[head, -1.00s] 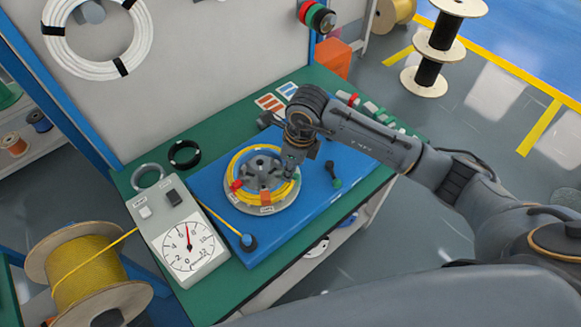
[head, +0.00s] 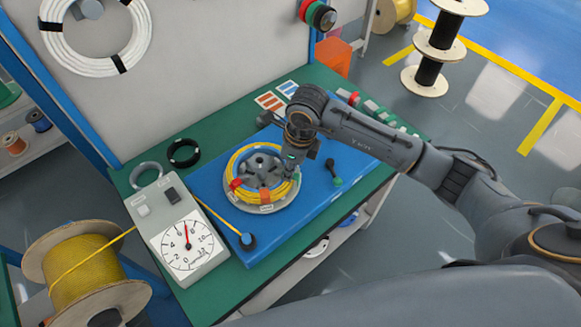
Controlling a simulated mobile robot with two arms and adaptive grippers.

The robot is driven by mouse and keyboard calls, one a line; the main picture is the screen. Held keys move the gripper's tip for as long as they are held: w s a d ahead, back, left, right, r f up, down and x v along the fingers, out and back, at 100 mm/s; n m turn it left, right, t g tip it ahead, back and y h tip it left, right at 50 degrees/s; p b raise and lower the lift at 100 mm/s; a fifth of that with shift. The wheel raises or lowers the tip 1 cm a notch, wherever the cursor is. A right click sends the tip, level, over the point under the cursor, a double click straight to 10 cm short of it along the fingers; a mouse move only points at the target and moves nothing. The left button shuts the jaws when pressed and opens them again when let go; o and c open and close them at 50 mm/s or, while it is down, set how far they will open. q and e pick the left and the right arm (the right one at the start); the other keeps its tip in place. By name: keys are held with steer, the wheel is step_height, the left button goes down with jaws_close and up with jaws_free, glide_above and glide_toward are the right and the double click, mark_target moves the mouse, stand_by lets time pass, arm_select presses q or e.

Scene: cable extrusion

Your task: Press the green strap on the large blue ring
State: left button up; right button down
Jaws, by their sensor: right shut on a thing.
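A coil of yellow cable (head: 233,163) lies around a grey spoked former (head: 262,171) on the blue board. I see no large blue ring in the head view; the coil there is yellow. A red strap (head: 236,184) sits on its left side and an orange strap (head: 265,197) on its front. My right gripper (head: 292,170) points down at the coil's right side, with its fingers close together. A small bit of green strap (head: 296,177) shows at its fingertips, mostly hidden; I cannot tell how it sits on the cable. My left gripper is out of view.
A dial box (head: 187,243) stands left of the blue board (head: 290,232). Yellow cable runs from a large spool (head: 86,277). Black (head: 184,153) and grey rings (head: 147,176) lie at the back left.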

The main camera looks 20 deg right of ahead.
steer(key=shift+s+f, duration=0.15)
steer(key=shift+f, duration=0.05)
stand_by(0.7)
steer(key=c, duration=1.2)
jaws_free()
steer(key=shift+r, duration=0.1)
steer(key=shift+r+p, duration=2.15)
steer(key=shift+r, duration=1.9)
